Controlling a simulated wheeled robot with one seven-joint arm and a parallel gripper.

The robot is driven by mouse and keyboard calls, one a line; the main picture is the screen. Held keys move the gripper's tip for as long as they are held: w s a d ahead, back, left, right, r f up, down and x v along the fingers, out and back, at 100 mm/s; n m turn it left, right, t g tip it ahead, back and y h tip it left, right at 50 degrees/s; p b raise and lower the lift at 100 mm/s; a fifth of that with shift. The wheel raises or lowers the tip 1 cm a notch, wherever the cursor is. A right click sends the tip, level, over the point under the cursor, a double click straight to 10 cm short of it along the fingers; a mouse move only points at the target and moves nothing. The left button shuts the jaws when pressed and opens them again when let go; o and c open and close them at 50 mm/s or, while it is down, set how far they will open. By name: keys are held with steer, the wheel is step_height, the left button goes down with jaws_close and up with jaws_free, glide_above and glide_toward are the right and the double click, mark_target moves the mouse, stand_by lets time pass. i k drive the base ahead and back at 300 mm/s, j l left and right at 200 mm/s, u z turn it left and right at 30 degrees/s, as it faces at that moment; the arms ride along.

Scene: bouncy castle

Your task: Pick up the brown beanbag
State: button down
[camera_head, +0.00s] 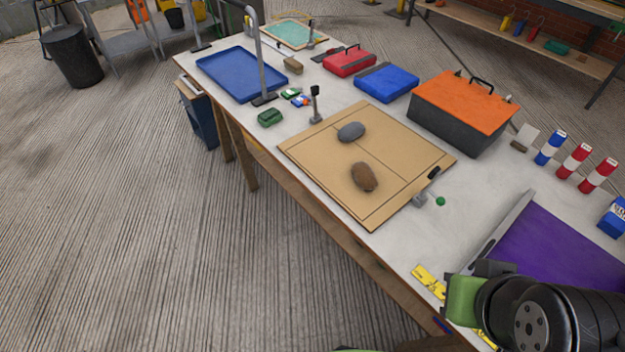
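The brown beanbag (364,177) is a rounded, oval lump lying on a tan wooden board (310,150) on the workbench. A grey beanbag-like lump (351,131) lies on the same board, a little behind it and apart from it. My arm shows at the bottom right, with dark round links and a green part, to the right of and nearer than the board. My gripper's fingers cannot be made out, so whether it is open or shut does not show. Nothing covers the brown beanbag.
An orange-lidded toolbox (462,105) stands behind. A purple panel (560,245) lies right. A blue tray (240,75) sits at the far left. Floor left of the bench is clear.

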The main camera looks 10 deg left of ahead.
mark_target(362, 173)
steer(key=u, duration=0.4)
steer(key=i+j, duration=0.45)
steer(key=j, duration=0.15)
steer(key=i+j, duration=0.5)
steer(key=j+u, duration=0.05)
steer(key=j, duration=0.1)
